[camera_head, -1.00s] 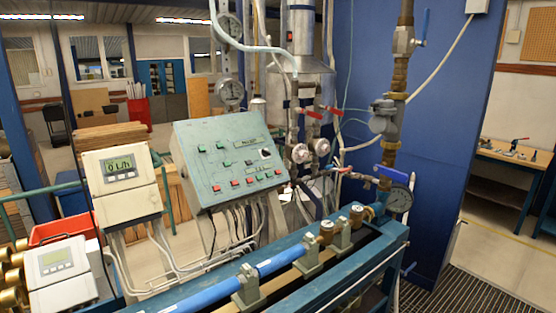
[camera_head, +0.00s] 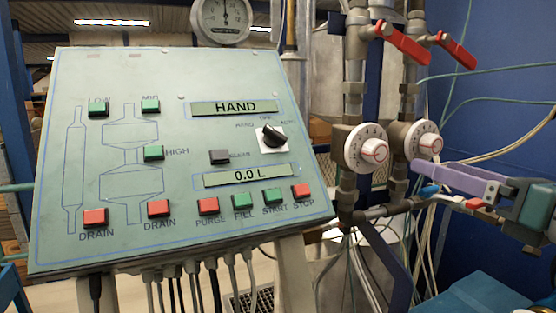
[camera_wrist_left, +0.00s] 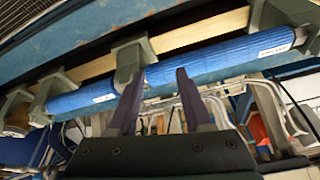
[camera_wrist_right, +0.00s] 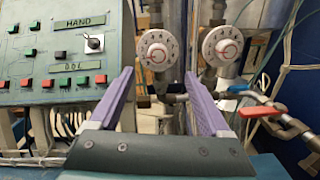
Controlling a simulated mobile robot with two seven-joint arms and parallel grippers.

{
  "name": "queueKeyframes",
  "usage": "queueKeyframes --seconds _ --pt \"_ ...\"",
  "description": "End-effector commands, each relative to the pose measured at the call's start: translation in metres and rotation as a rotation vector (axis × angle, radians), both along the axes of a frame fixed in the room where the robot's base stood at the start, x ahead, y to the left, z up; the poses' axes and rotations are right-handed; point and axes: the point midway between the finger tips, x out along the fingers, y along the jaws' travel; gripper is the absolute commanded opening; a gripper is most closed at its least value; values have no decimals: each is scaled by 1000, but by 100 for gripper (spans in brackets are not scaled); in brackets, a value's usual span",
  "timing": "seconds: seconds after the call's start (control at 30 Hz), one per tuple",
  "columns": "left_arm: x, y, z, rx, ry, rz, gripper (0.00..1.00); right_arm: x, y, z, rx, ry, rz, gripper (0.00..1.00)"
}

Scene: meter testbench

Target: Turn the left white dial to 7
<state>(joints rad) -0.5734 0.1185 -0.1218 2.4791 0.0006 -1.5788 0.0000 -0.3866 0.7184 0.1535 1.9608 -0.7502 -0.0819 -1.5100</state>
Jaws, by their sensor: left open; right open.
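The left white dial (camera_head: 366,150) is a round numbered knob with a red-marked centre, on the pipework right of the panel. It also shows in the right wrist view (camera_wrist_right: 157,50). Its numbers are too small to read surely. A similar right white dial (camera_head: 424,145) sits beside it. My right gripper (camera_wrist_right: 160,75) is open and empty, its purple fingers apart, with the left dial ahead between and above the tips. In the head view one purple finger reaches in from the right, below the right dial. My left gripper (camera_wrist_left: 157,78) is open beside a blue pipe (camera_wrist_left: 200,70).
The green control panel (camera_head: 160,165) reads HAND and 0.0 L and has a black selector knob (camera_head: 272,137). Red valve handles (camera_head: 402,44) stand above the dials. A blue handle (camera_wrist_right: 240,88) and a red handle (camera_wrist_right: 260,112) lie right of my right fingers.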

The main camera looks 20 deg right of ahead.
Motion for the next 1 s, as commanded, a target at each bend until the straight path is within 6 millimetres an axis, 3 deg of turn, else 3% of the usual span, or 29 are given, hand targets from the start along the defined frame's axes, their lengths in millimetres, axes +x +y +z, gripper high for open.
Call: queueKeyframes --seconds 0.27,0.7,1.0 --pt "-4 1 0 2 11 2 50 17 2 1 -41 -8 16 82" --pt "-4 2 12 4 9 1 50 82 7 0 -36 -7 14 82" --pt "-3 2 14 4 7 1 50 99 9 -2 -37 -5 16 82"
